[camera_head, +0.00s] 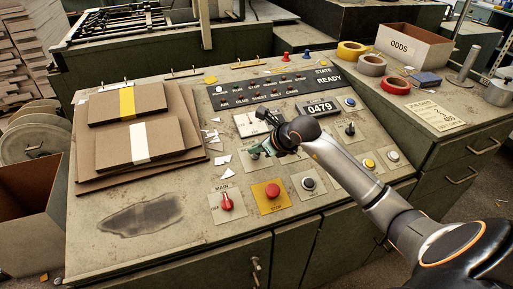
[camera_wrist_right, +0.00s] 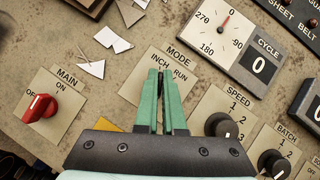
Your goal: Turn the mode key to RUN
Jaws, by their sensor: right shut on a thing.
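The MODE plate (camera_wrist_right: 139,78) lies below my right gripper in the wrist view, with INCH printed at left and RUN at right. My right gripper (camera_wrist_right: 161,76) has green fingers, closed together over the plate between and just below the two words. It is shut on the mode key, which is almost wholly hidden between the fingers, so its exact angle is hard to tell. In the head view the right gripper (camera_head: 260,150) reaches the middle of the sloped panel, and the wrist covers part of it. My left gripper is not in view.
The red MAIN knob (camera_wrist_right: 40,107) is left of the gripper; the SPEED knob (camera_wrist_right: 221,125) is close at right. A dial (camera_wrist_right: 222,35) and CYCLE display stand beyond. Paper scraps (camera_wrist_right: 112,39) lie nearby. Greyboard stacks (camera_head: 178,152) lie at left.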

